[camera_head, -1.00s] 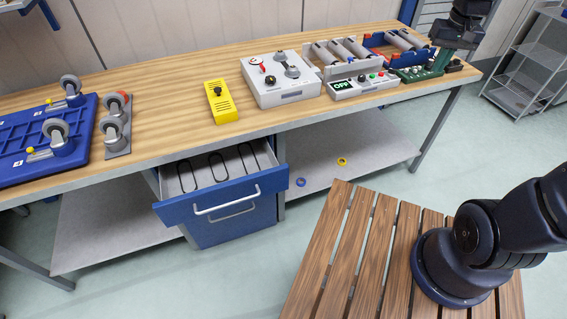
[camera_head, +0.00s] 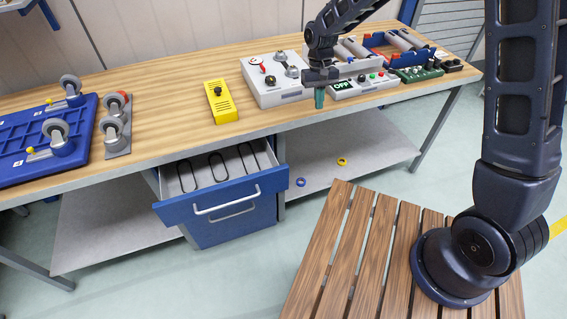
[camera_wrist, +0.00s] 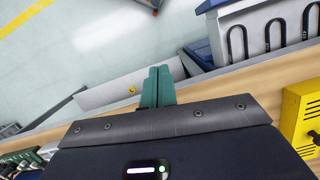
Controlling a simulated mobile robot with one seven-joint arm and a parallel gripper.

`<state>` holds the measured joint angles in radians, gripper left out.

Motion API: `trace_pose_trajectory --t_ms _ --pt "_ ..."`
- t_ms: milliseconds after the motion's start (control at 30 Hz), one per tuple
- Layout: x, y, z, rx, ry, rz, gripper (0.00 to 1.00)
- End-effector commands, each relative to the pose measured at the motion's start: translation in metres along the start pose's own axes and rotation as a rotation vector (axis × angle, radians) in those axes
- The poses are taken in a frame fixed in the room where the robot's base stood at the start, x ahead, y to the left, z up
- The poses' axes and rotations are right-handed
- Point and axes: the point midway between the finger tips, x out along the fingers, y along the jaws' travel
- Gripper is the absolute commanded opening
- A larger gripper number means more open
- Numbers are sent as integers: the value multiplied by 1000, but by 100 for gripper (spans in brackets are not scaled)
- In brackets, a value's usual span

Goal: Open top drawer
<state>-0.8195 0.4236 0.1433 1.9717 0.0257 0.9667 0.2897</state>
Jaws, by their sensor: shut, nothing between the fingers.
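The top drawer (camera_head: 222,197) is a blue-fronted drawer with a light metal handle (camera_head: 227,203), under the workbench at left of centre. It stands pulled out, showing its grey inside with several dark hooked shapes. A lower blue drawer front with its own handle is below it. In the wrist view the open drawer (camera_wrist: 265,33) is at upper right. My gripper (camera_head: 319,98) has green fingers pointing down near the bench's front edge, to the right of the drawer and apart from it. The fingers (camera_wrist: 158,86) are together and empty in the wrist view.
On the wooden bench (camera_head: 165,110) are a yellow box (camera_head: 221,103), a grey control box (camera_head: 272,93), an OFF-labelled panel (camera_head: 362,86), and a blue tray (camera_head: 45,140) with casters. A slatted wooden surface (camera_head: 340,250) is in front. Two small rings lie on the lower shelf.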

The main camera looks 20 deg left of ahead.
Motion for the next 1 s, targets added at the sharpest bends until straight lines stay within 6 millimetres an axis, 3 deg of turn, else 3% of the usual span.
trace_pose_trajectory --t_ms 33,200,433,600,767,1000 --pt "16 -19 -4 -21 -22 6 0" --pt "64 -73 -12 -71 -81 25 0" --pt "114 -125 -11 -116 -137 46 0" --pt "128 -138 -10 -127 -151 52 0" --pt "139 -138 -8 -128 -153 53 0" --pt "176 -135 -2 -127 -154 53 0"
